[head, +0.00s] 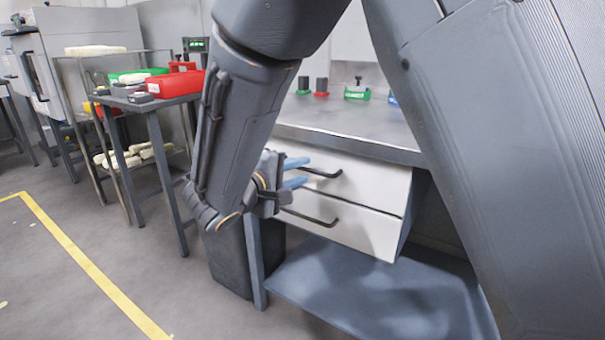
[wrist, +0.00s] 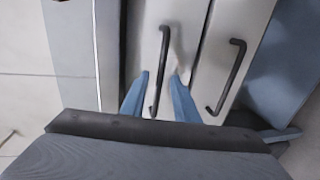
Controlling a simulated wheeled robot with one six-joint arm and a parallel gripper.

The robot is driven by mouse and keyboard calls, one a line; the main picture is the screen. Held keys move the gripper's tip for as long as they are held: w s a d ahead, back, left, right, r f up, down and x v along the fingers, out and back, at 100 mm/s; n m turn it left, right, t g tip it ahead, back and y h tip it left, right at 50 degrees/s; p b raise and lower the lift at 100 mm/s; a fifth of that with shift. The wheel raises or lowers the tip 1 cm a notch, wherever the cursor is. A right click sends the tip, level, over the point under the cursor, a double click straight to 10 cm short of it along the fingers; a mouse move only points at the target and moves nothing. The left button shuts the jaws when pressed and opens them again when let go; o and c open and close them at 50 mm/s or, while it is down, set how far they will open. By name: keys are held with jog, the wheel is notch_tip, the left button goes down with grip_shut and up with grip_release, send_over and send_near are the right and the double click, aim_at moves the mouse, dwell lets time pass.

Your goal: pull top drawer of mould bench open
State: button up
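The mould bench (head: 345,140) has a grey top and two white drawer fronts with dark bar handles. The top drawer (head: 375,185) looks closed, its front about in line with the lower one. Its handle (head: 325,173) is partly behind my gripper (head: 298,172) at the left end. In the wrist view, my gripper (wrist: 160,75) is open, with one blue finger on each side of the top handle (wrist: 164,50). Gaps show between the handle and both fingers. The lower drawer's handle (wrist: 232,75) is to the right in that view, clear of the fingers.
The lower drawer (head: 345,224) sits directly below, above a blue shelf (head: 380,295). A dark bin (head: 230,262) stands under the bench's left side. A side table (head: 150,104) with red and green trays is at left. Floor at front left is free.

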jog(key=shift+w+d+f, duration=0.1)
jog(key=shift+w+d, duration=0.25)
jog(key=shift+w, duration=0.15)
grip_shut()
jog(key=shift+s, duration=0.1)
